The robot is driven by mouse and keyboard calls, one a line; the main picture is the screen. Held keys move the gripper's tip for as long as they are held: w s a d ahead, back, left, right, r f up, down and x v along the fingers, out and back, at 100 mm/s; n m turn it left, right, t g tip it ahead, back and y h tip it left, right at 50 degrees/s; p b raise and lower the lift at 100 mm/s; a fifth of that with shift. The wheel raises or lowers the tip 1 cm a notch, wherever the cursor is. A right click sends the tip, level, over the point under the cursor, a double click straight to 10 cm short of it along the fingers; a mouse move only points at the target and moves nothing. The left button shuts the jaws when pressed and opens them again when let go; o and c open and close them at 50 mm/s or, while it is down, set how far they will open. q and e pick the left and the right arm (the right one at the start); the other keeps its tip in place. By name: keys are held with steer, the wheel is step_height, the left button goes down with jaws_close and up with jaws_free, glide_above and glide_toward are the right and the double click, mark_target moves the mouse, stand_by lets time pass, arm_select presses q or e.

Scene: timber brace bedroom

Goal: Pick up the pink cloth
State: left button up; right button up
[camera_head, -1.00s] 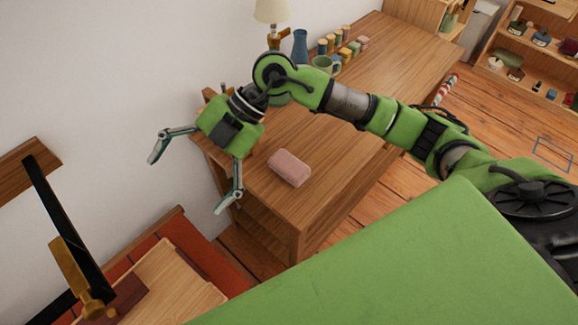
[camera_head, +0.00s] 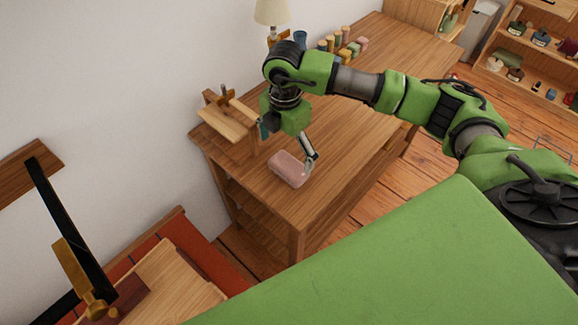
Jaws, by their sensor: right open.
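The pink cloth (camera_head: 287,170) is a small folded block lying on the near end of the wooden desk top (camera_head: 335,150). My right gripper (camera_head: 288,146) hangs from above just behind the cloth, pointing down, with its jaws open. One finger shows at the cloth's right side, close to its edge; whether it touches I cannot tell. The other finger is mostly hidden beside the gripper body, to the left. The jaws hold nothing that I can see. My left gripper does not show.
A wooden stand (camera_head: 228,117) is just left of the gripper on the desk. A lamp (camera_head: 272,14), a blue vase (camera_head: 300,39) and several small coloured pots (camera_head: 343,46) stand along the wall. The desk right of the cloth is clear. A brass-and-black bracket (camera_head: 72,255) is at lower left.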

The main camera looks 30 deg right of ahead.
mark_target(289, 164)
steer(key=shift+s+d+f+p, duration=0.15)
steer(key=shift+f+p, duration=0.2)
steer(key=shift+f, duration=1.2)
steer(key=shift+s+d+f+p, duration=0.15)
steer(key=shift+f+p, duration=0.2)
steer(key=shift+f, duration=1.15)
steer(key=c, duration=1.2)
